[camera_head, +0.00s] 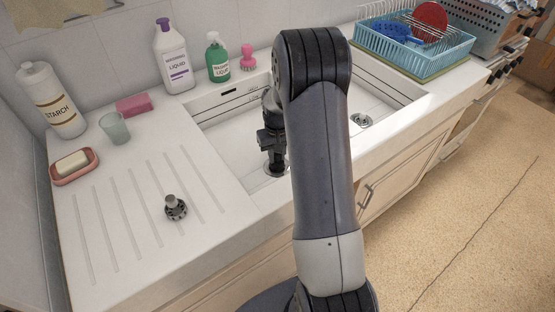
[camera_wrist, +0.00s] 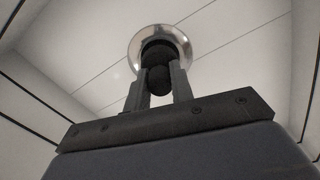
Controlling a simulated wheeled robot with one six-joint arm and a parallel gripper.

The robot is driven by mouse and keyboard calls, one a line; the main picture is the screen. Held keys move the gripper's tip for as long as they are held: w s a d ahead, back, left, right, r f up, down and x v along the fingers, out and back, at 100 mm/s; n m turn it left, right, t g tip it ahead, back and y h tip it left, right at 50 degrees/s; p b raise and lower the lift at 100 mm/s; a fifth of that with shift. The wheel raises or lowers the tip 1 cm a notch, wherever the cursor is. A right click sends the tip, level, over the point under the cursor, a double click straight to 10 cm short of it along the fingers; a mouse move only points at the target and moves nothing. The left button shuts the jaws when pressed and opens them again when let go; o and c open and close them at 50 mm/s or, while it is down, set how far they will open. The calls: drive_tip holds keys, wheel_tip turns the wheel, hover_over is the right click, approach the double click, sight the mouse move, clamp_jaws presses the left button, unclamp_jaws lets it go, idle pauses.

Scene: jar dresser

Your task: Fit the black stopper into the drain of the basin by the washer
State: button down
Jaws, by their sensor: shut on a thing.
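My gripper (camera_head: 273,160) reaches down into the left basin (camera_head: 225,125), low over its drain (camera_head: 283,173). In the wrist view, my gripper (camera_wrist: 159,85) is shut on the round knob of the black stopper (camera_wrist: 158,80). The stopper's dark body lies inside the outline of the shiny drain ring (camera_wrist: 135,50). I cannot tell whether it is seated or just above. In the head view the stopper is not clearly distinguishable from the dark gripper. The right basin (camera_head: 395,95) has an uncovered drain (camera_head: 361,120).
A grey metal strainer-like plug (camera_head: 175,207) stands on the ribbed drainboard (camera_head: 110,235). A cup (camera_head: 115,128), soap dish (camera_head: 74,166) and several bottles line the back left. A blue dish rack (camera_head: 415,55) stands right. Basin walls and the divider surround my gripper.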

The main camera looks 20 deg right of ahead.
drive_tip(key=shift+f, duration=1.3)
drive_tip(key=shift+f, duration=0.2)
drive_tip(key=c, duration=1.2)
unclamp_jaws()
drive_tip(key=shift+c, duration=0.2)
drive_tip(key=shift+r, duration=0.1)
wheel_tip(320, 180, up, 12)
drive_tip(key=shift+r, duration=0.1)
